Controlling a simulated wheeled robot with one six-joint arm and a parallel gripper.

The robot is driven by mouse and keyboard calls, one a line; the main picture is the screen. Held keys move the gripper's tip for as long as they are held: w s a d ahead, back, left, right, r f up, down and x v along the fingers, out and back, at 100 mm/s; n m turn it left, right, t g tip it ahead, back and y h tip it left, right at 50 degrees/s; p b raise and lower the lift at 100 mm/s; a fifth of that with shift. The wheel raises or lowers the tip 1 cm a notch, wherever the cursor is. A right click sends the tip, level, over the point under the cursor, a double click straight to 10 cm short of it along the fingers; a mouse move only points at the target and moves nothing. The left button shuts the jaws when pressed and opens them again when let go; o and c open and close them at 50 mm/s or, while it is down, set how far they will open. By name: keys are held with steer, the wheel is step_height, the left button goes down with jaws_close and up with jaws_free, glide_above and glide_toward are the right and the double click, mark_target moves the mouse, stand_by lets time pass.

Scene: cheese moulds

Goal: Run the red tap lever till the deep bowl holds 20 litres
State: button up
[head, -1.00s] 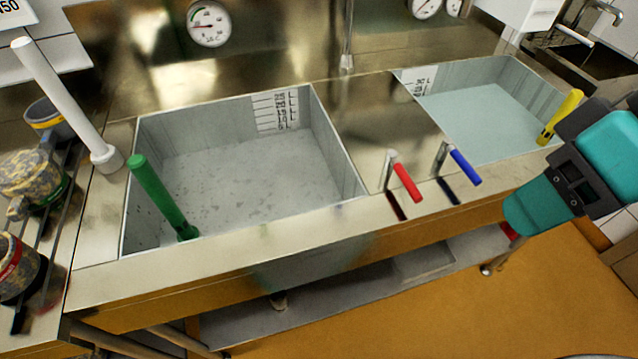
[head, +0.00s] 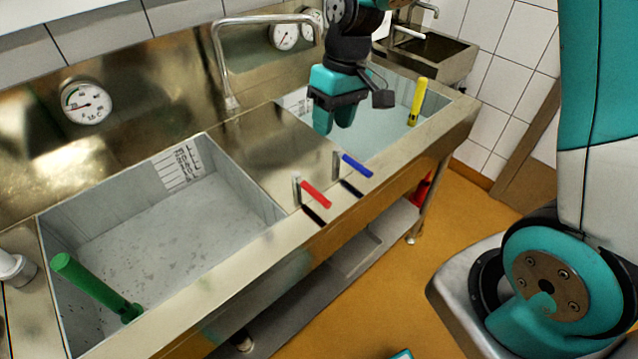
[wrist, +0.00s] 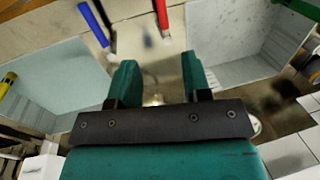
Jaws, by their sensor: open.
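The red tap lever (head: 315,194) sticks out from the front of the steel deck between two basins, and it also shows in the wrist view (wrist: 162,15). My gripper (head: 333,126) is open and empty, fingers down, above the deck's right part by the right basin, behind the levers and apart from them. The left basin (head: 240,192) has a speckled grey bottom and a litre scale (head: 178,168) too small to read. The right basin (head: 385,130) holds pale bluish liquid; my gripper partly hides it and its scale. Which basin is the deep bowl, I cannot tell.
A blue lever (head: 357,166) stands right beside the red one. A curved tap spout (head: 220,60) rises behind the deck. A green handle (head: 95,285) leans in the left basin and a yellow handle (head: 417,102) in the right. A dial (head: 87,103) hangs on the back wall.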

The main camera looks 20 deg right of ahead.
mark_target(319, 193)
steer(key=a+f+p, duration=0.1)
steer(key=f, duration=0.4)
steer(key=a+f, duration=0.1)
steer(key=f, duration=0.5)
steer(key=s+a+f+p, duration=0.1)
steer(key=f, duration=0.4)
steer(key=shift+a+f+p, duration=0.1)
steer(key=shift+f+p, duration=0.1)
steer(key=shift+p, duration=0.1)
steer(key=shift+c, duration=0.3)
jaws_close()
